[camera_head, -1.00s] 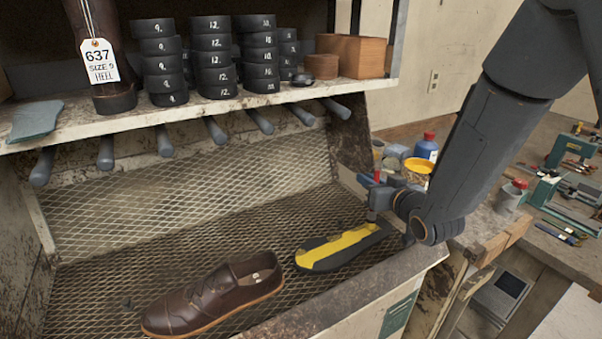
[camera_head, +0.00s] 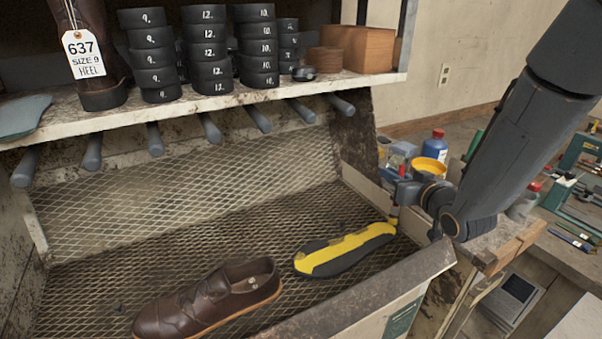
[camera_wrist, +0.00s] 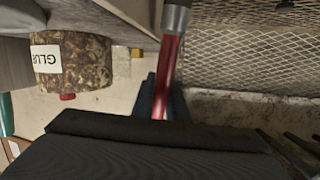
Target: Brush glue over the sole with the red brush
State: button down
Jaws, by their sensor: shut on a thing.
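The dark sole (camera_head: 325,268) lies on the mesh of the bench. Yellow glue covers a wide band along it to the right end; dark areas show along the near edge and at the left. My gripper (camera_head: 398,203) is at the sole's right end, shut on the red brush (camera_head: 394,212). In the wrist view the brush's red handle (camera_wrist: 168,75) runs up to a metal ferrule (camera_wrist: 176,17); its bristles are out of frame. I cannot tell if the bristles touch the sole. A yellow-topped glue pot (camera_head: 433,146) stands beyond the gripper; a stained pot labelled GLUE (camera_wrist: 75,62) shows in the wrist view.
A brown shoe (camera_head: 210,300) lies left of the sole. A shelf (camera_head: 215,106) with stacked heels and round pegs overhangs the back. The bench's front rim (camera_head: 350,297) runs close by the sole. A blue bottle (camera_head: 435,142) stands by the pot.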

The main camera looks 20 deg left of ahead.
notch_tip(320, 180, up, 8)
jog(key=p, duration=0.4)
jog(key=shift+p, duration=0.3)
jog(key=shift+s, duration=0.15)
dwell(0.4)
